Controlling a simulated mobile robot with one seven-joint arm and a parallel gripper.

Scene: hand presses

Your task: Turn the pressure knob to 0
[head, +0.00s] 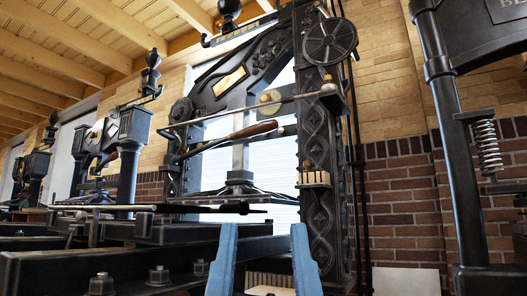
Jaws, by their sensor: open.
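The pressure knob cannot be made out for certain. A black hand press (323,235) stands in the middle of the head view, and its front post carries a small pale notched piece (315,179) with a little round knob above it. A pale round knob (271,101) sits higher, near a long bar. No number or pointer can be read on these parts. My gripper (262,228) shows as two blue fingers at the bottom centre, spread wide apart with nothing between them. It is in front of and below the small knob, apart from it in the picture.
A wooden-handled lever (253,130) crosses the press above my gripper. A dark bed with bolts (158,275) fills the lower left. Another press with a spring (485,145) stands close at the right. More presses recede at left. A brick wall (400,200) is behind.

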